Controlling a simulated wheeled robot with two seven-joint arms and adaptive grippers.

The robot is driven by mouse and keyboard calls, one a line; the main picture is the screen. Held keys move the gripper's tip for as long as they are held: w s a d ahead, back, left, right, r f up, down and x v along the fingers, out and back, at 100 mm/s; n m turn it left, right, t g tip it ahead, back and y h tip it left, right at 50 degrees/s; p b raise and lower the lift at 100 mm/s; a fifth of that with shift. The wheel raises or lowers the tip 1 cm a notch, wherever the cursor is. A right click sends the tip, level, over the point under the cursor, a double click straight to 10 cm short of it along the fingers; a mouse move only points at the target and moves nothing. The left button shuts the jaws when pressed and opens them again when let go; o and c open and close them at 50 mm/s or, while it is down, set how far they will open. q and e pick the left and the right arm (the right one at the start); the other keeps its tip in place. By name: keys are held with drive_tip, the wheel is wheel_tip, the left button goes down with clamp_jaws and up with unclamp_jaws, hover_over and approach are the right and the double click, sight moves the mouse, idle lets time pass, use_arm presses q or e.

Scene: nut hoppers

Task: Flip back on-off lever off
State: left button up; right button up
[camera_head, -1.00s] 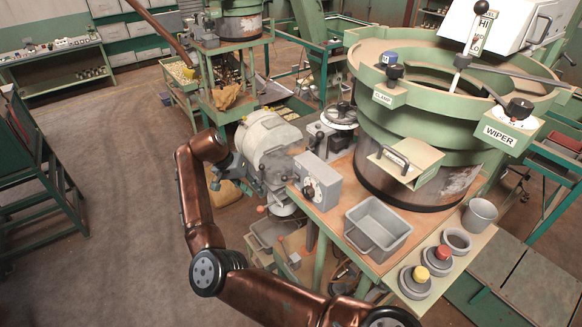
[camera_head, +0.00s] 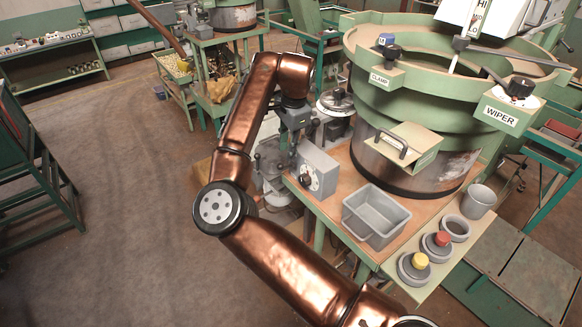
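My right arm comes in from the bottom and bends up and over. Its dark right gripper (camera_head: 287,136) points down beside the grey dial box (camera_head: 317,172), over the grey machinery (camera_head: 268,165) at the left edge of the bench. The fingers are small and merge with the machinery, so I cannot tell whether they are open or touch anything. I cannot pick out a lever marked on-off; my arm covers part of this area. My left gripper is not in view.
The green hopper (camera_head: 405,105) has a clamp knob (camera_head: 391,66) and a wiper knob (camera_head: 519,88). Open floor (camera_head: 110,200) lies left.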

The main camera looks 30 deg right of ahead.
sight(285, 166)
drive_tip(key=f, duration=0.3)
drive_tip(key=w+f+p, duration=0.1)
drive_tip(key=f, duration=0.3)
drive_tip(key=shift+w+f, duration=0.1)
drive_tip(key=shift+w, duration=0.1)
drive_tip(key=shift+c, duration=0.7)
